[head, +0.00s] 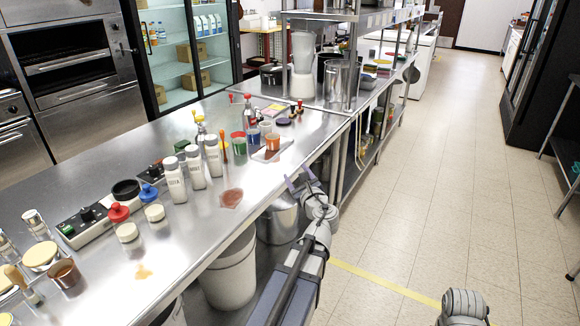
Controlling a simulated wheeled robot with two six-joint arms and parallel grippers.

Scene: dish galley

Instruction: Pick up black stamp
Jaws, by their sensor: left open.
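I cannot make out for certain which item is the black stamp. Small dark items with red tops (298,107) stand near the far part of the steel counter (110,150), beside a flat dark disc (284,121). A round black piece (126,189) also sits on the counter, behind a red-knobbed item. My left gripper (298,181) is open and empty, just off the counter's right edge. It is apart from all these items. My right gripper's fingers are out of the picture; only a grey part of that arm shows at bottom right.
White shaker bottles (194,167), green, blue and orange cups and a control box (85,225) crowd the counter. A blender (303,65) stands farther back. A white bin (230,272) and a steel pot (278,217) are under the edge. The tiled floor at right is clear.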

